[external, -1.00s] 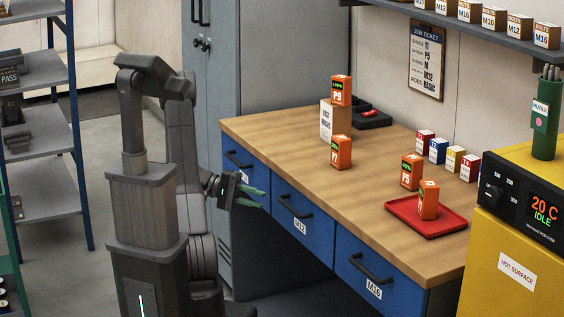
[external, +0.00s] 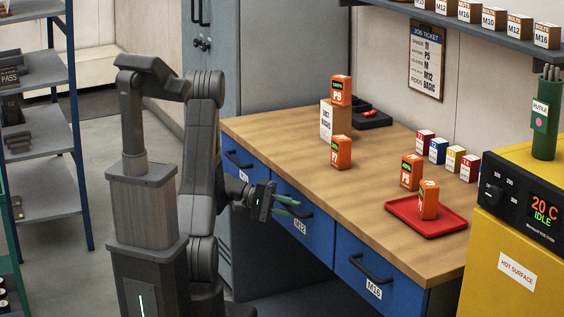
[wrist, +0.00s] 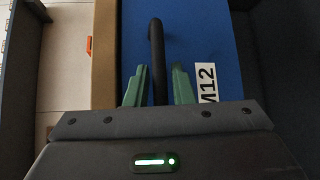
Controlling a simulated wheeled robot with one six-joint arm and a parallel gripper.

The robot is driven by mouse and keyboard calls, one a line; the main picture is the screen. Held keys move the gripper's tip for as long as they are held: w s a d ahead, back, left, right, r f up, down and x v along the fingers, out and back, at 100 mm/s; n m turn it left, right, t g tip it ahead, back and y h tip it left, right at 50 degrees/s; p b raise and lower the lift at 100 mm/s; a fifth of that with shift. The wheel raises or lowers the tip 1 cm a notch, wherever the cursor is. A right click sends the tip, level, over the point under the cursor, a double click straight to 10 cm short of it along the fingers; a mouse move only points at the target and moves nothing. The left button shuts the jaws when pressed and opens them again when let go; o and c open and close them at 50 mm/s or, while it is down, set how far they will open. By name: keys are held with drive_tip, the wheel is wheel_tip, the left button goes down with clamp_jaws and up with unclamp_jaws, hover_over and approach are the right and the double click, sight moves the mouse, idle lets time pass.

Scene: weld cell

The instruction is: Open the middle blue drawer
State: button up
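The middle blue drawer (external: 309,238), labelled M12, is in the bench front between two other blue drawers and looks closed. Its dark bar handle (wrist: 156,45) runs between the two green fingers of my gripper (wrist: 160,76) in the wrist view. The fingers are apart, with a gap showing on each side of the handle. In the external view my gripper (external: 290,207) is at the drawer front, and its fingers hide part of the handle. The M12 label (wrist: 207,83) is right of the fingers in the wrist view.
Another blue drawer (external: 345,268), labelled M16, is on the right, and one (external: 232,151) is on the left. The wooden benchtop (external: 290,175) above holds orange boxes and a red tray (external: 403,226). A yellow oven (external: 480,235) stands at the right.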

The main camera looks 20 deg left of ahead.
clamp_jaws()
drive_tip(key=shift+a, duration=0.1)
drive_tip(key=s+a+b, duration=0.1)
drive_tip(key=s+a, duration=2)
drive_tip(key=shift+s, duration=0.1)
unclamp_jaws()
